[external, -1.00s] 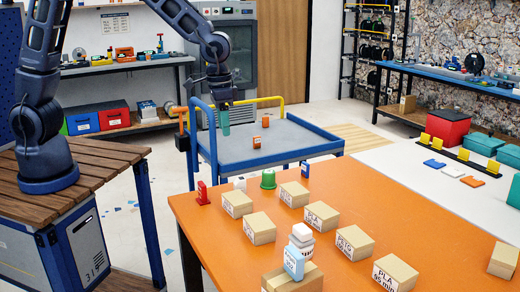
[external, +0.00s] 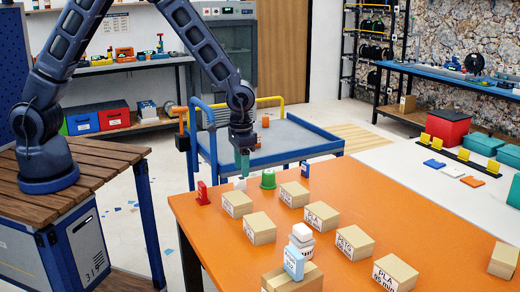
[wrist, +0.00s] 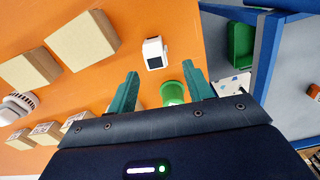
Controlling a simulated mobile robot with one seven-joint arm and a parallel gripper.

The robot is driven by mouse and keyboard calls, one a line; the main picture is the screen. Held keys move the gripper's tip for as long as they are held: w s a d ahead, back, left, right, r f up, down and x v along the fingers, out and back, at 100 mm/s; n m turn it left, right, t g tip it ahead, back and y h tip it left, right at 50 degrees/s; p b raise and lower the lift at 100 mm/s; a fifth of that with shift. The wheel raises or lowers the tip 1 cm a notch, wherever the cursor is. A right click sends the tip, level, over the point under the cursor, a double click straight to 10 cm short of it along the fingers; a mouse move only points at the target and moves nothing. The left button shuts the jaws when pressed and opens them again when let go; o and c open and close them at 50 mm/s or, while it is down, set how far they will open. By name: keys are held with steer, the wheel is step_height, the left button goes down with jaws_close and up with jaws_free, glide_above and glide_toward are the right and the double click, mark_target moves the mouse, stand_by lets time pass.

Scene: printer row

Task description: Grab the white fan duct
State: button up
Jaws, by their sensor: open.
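The white fan duct (external: 240,184) is a small white piece on the orange table, near its far left edge. In the wrist view the white fan duct (wrist: 155,53) shows a dark opening and lies just beyond the fingertips, apart from them. My gripper (external: 243,172) hangs pointing down above that edge, close over the duct. In the wrist view my gripper (wrist: 160,78) has its two green fingers spread with nothing held between them.
A green piece (external: 268,180) stands right of the duct; it shows between the fingers in the wrist view (wrist: 172,92). A red piece (external: 202,193) stands left. Several cardboard boxes (external: 237,204) stand on the table (external: 420,232). A blue cart (external: 280,150) stands behind.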

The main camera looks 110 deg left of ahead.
mark_target(241, 179)
steer(key=shift+d+f, duration=0.25)
steer(key=shift+f, duration=1.1)
steer(key=shift+d+f, duration=0.2)
steer(key=shift+f, duration=1.15)
steer(key=c, duration=0.8)
